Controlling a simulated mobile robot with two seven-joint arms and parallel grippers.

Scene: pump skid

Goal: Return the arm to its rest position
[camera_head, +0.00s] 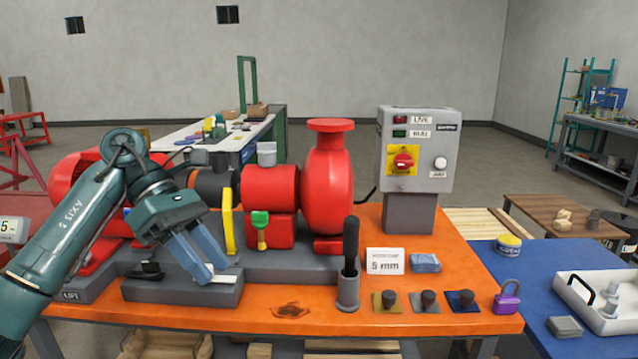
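My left arm (75,230) comes in from the left and bends down over the orange bench. My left gripper (217,272) points down and to the right, its two blue-grey fingers apart with nothing clearly seen between them. The fingertips are at or just above the grey block (180,292) at the front of the pump base. I cannot tell whether they touch it. A small pale piece (224,280) shows beside the tips. My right gripper is not in view.
The red pump (328,180) and yellow guard (228,222) stand close behind the gripper. A grey control box (418,150), a holder with a black-handled tool (348,290), a purple padlock (507,297) and a white tray (598,300) are to the right.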

